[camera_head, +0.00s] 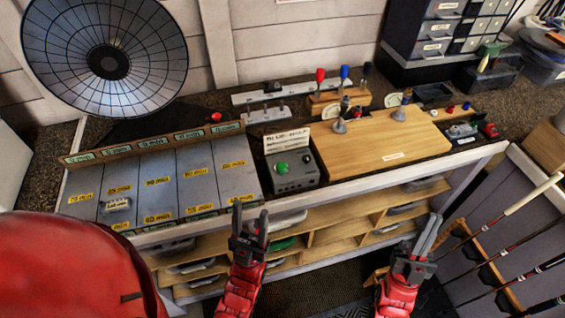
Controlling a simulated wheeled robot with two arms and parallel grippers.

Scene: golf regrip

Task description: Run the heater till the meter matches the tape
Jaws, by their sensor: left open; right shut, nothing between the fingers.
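A large round dish heater (106,55) with a dark centre stands at the back left of the bench. A grey control box (292,172) with a green button (281,168) sits mid-bench, a small lettered card behind it. Left of it lies a grey panel (205,190) split into strips with yellow minute labels. A small white device (118,204) lies on its front left; its reading is too small to tell. I cannot tell which item is the meter. My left gripper (250,208) is open and empty before the bench edge. My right gripper (431,232) is shut and empty, further right.
A wooden board (385,145) covers the bench's middle right, with a rack of red, blue and black-handled tools (340,98) behind it. A red button (215,117) is near the panel's back. Drawers (440,30) stand at back right; golf clubs (505,235) lean at right.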

